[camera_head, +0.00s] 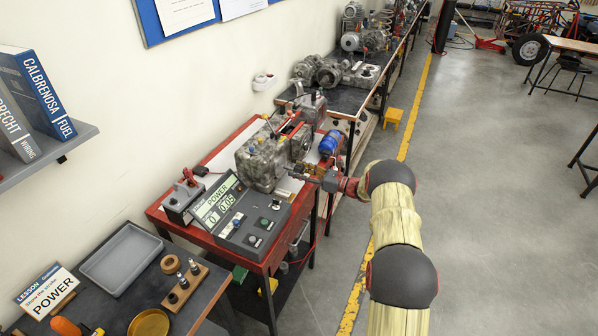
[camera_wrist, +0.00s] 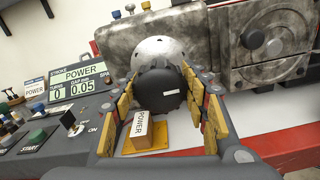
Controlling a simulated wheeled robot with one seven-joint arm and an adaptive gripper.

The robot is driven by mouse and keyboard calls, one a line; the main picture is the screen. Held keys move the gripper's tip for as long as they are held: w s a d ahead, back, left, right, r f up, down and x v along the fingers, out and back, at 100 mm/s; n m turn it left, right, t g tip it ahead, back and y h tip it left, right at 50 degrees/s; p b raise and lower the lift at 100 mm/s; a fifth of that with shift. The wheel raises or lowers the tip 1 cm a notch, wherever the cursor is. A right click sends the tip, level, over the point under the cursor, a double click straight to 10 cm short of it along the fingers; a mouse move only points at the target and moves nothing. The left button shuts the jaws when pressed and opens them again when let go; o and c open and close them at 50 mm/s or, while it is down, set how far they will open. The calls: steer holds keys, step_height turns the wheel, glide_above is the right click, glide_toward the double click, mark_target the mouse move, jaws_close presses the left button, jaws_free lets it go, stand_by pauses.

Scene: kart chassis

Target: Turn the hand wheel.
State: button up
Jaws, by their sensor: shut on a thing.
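The hand wheel (camera_wrist: 160,88) shows in the wrist view as a dark round piece in front of a silver domed disc with holes (camera_wrist: 152,48), on the side of the grey engine (camera_wrist: 265,45). My gripper (camera_wrist: 166,92) has its yellow-padded fingers on both sides of the dark wheel and is shut on it. In the head view my gripper (camera_head: 312,176) reaches the right side of the engine (camera_head: 262,160) from the right, and the wheel itself is hidden there. The display (camera_head: 213,207) reads POWER, 0 and 0.05.
The engine stands on a red-framed bench (camera_head: 158,216). A grey control panel (camera_head: 252,222) with buttons and a switch is in front of it. A blue cylinder (camera_head: 330,143) is close behind my gripper.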

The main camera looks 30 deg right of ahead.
steer(key=shift+f, duration=0.15)
steer(key=o, duration=1.1)
steer(key=shift+o, duration=0.2)
steer(key=shift+s+d, duration=0.1)
steer(key=v, duration=1.1)
steer(key=shift+s+d, duration=0.25)
steer(key=shift+s, duration=0.05)
